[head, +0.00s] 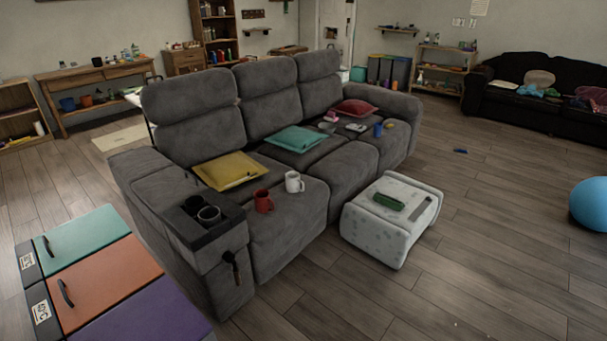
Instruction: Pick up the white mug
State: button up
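The white mug (294,182) stands upright on the near seat of the grey sofa (190,112), close to the seat's front edge. A red mug (263,201) stands just to its left, a little apart from it. The white mug is in plain view with nothing in front of it. My gripper does not show in the head view.
A yellow cushion (229,171) lies behind the mugs. A black cup-holder console (205,222) is on the near armrest. A white ottoman (370,232) stands right of the mugs. Coloured bins (108,280) fill the lower left. Wooden floor (470,280) is clear at lower right.

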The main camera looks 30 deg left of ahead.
aim_at(293, 180)
jog(key=i, duration=2.45)
jog(key=u, duration=1.85)
jog(key=i, duration=1)
jog(key=u, duration=0.05)
